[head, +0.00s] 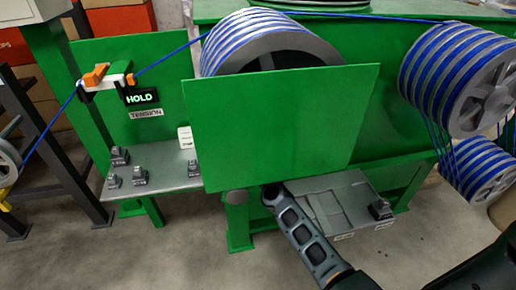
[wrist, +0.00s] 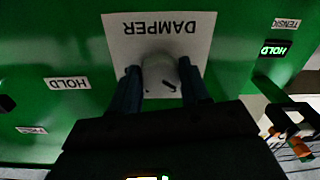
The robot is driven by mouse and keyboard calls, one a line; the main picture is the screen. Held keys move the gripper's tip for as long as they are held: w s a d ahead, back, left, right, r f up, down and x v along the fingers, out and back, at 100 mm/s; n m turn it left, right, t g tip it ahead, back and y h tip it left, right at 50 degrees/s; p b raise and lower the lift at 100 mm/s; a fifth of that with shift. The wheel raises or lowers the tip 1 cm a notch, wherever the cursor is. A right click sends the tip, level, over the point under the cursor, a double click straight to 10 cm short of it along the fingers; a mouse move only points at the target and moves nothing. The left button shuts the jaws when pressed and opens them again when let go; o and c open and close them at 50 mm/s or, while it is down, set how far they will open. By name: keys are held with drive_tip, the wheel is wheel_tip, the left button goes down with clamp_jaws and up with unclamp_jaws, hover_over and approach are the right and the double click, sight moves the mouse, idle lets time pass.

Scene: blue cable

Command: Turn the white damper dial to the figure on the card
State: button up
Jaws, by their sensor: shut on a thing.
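The damper dial (wrist: 158,68) is a pale grey-white round knob on a white plate (wrist: 122,38) lettered DAMPER, upside down in the wrist view. My gripper (wrist: 160,88) is shut on the dial, one dark finger on each side. A short dark mark shows on the dial, towards the lower right. I can make out no scale figures on the plate. In the head view a green panel (head: 285,130) hides the dial and my fingers; my arm reaches its lower edge. A small white card (head: 185,137) stands on the grey shelf at the left; its figure is too small to read.
A lit HOLD sign (head: 141,97) and a TENSION label (head: 146,113) are on the left panel. Blue cable runs over a large drum (head: 285,48) and reels (head: 470,80) at the right. Grey blocks (head: 140,177) sit on the left shelf.

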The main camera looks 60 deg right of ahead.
drive_tip(key=shift+w+a+m+h+b, duration=0.1)
drive_tip(key=shift+m+h+b, duration=0.2)
drive_tip(key=shift+m, duration=9.8)
drive_tip(key=o, duration=1.1)
drive_tip(key=shift+r, duration=0.1)
drive_tip(key=shift+c, duration=0.2)
drive_tip(key=shift+a, duration=0.1)
drive_tip(key=v, duration=0.7)
drive_tip(key=shift+s+a+p, duration=0.25)
drive_tip(key=shift+p, duration=0.1)
